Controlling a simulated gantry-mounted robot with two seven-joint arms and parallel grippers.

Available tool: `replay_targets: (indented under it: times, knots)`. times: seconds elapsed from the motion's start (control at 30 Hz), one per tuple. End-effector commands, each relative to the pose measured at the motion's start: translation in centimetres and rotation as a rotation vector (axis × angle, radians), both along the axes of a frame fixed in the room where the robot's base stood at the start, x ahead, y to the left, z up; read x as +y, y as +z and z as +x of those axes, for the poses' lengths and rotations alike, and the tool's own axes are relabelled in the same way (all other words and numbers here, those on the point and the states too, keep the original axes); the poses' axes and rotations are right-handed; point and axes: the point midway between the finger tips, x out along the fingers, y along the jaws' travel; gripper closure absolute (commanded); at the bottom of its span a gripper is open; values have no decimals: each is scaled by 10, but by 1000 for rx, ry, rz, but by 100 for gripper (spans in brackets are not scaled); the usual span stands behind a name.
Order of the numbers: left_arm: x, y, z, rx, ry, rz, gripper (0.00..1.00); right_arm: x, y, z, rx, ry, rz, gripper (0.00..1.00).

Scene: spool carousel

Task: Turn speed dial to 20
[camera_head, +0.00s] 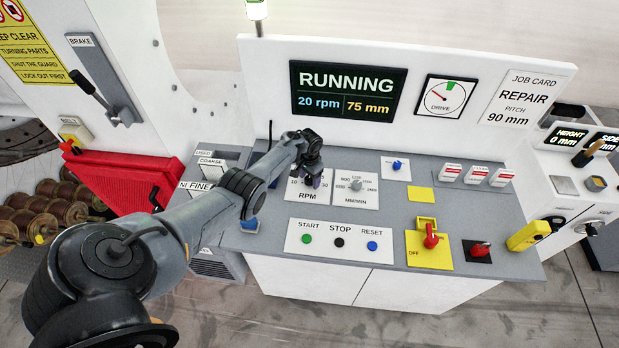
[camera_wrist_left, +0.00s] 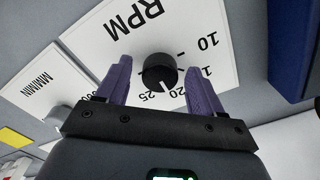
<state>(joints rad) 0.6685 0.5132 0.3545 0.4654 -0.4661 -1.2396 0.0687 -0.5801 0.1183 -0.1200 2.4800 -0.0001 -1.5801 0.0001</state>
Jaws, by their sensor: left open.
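The RPM speed dial is a round black knob (camera_wrist_left: 160,73) on a white plate (camera_wrist_left: 205,22) with numbers around it. In the wrist view its pale pointer mark is at the edge facing the 20 and 25 labels. In the head view the dial is mostly hidden behind my gripper above the RPM plate (camera_head: 311,195). My left gripper (camera_head: 316,181) is open, with one purple finger on each side of the knob and visible gaps between. The display screen (camera_head: 347,91) reads RUNNING, 20 rpm and 75 mm. My right gripper is not in view.
A grey MM/MIN dial (camera_head: 356,184) sits just right of the RPM plate. The START, STOP and RESET panel (camera_head: 340,241) lies in front. A blue knob (camera_head: 397,165), a red switch (camera_head: 431,239) and a red knob (camera_head: 480,249) stand further right.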

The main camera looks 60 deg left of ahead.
Motion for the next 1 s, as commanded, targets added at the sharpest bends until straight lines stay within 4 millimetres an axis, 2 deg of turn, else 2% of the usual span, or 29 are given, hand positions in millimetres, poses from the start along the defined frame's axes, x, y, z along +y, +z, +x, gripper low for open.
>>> replay_targets:
  times: [0.17, 0.47, 0.7, 1.0]
  knots:
    - [0, 11, 0, 0, 0, 0, 33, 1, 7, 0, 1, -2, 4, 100]
    - [0, 59, 0, -2, -1, 1, 33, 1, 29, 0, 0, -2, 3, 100]
    - [0, 93, 1, -3, 0, 0, 33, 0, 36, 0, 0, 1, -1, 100]
    - [0, 108, 0, 0, 0, -1, 33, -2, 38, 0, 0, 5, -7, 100]
